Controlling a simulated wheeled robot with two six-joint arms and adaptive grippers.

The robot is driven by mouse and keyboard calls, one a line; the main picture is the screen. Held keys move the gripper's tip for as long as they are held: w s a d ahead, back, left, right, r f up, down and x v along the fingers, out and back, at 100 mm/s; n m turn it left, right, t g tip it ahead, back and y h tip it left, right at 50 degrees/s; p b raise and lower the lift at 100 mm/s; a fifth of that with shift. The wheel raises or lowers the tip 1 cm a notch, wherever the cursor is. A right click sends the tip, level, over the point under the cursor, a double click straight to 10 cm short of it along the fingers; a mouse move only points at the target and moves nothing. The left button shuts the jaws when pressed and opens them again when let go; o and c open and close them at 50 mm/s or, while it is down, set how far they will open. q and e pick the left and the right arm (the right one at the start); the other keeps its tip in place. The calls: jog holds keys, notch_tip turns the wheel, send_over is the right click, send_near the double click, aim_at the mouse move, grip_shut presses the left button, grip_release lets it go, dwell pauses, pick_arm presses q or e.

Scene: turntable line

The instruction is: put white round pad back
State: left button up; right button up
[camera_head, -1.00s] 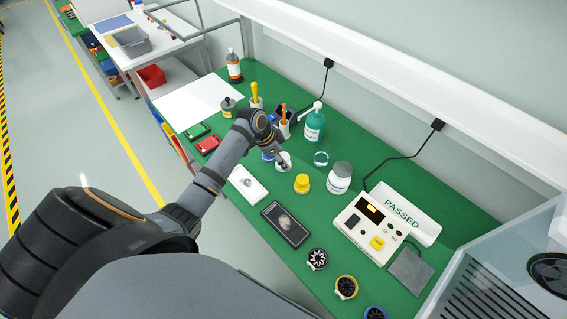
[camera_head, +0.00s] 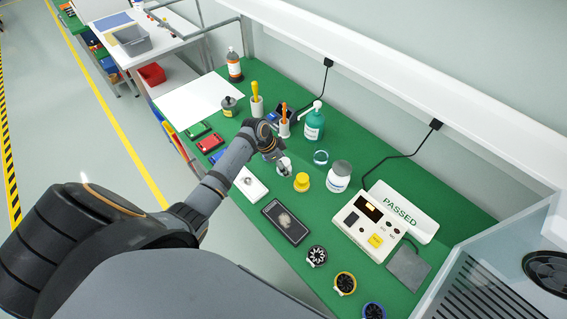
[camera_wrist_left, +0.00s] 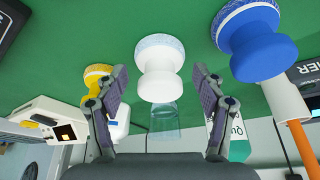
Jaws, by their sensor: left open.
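The white round pad (camera_head: 286,167), a knob-shaped handle with a pale speckled face, is on the green bench. It also shows in the left wrist view (camera_wrist_left: 159,75). My left gripper (camera_head: 280,157) is just beside it in the head view, partly hiding it. In the left wrist view my open fingers (camera_wrist_left: 160,95) are on either side of the white pad, with gaps and no visible grip. A similar yellow pad (camera_head: 302,182) is to the right. A blue pad (camera_wrist_left: 262,48) shows in the wrist view and is mostly hidden in the head view.
A glass dish (camera_head: 321,157), a white jar (camera_head: 339,177) and a green pump bottle (camera_head: 314,124) stand close behind. A white plate (camera_head: 257,190) and a dark plate (camera_head: 285,222) lie in front. A tester (camera_head: 366,226) and several small fans are to the right.

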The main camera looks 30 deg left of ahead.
pick_arm(q)
jog(key=b+v, duration=0.1)
jog(key=v, duration=1.1)
jog(key=shift+r, duration=0.2)
jog(key=shift+d, duration=0.1)
